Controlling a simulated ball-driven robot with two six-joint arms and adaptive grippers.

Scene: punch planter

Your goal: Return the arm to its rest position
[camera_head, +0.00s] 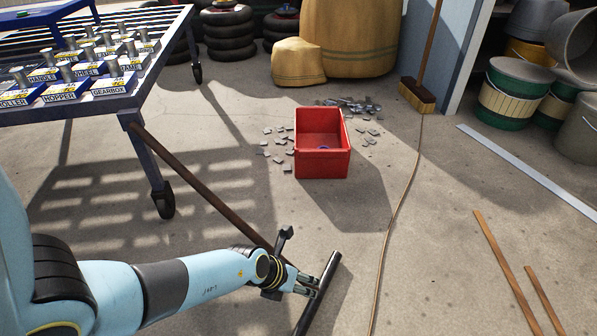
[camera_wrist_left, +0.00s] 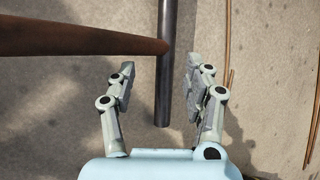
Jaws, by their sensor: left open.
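My left gripper (camera_head: 312,280) is at the end of my pale blue arm, low in the middle of the head view. In the left wrist view its two fingers (camera_wrist_left: 157,88) are spread apart, with nothing clamped between them. A dark pipe (camera_head: 313,297) shows just beside the fingertips in the head view. In the left wrist view the dark pipe (camera_wrist_left: 164,85) runs down the picture between the fingers, with clear space on both sides. I cannot tell its height relative to the fingers. My right gripper is not in view.
A brown rod (camera_head: 190,180) slants from the wheeled table's frame (camera_head: 128,117) towards my gripper; it also crosses the left wrist view (camera_wrist_left: 80,38). A red bin (camera_head: 322,164) stands farther back among scattered grey pieces. Wooden strips (camera_head: 505,262) lie at right. Floor between is largely clear.

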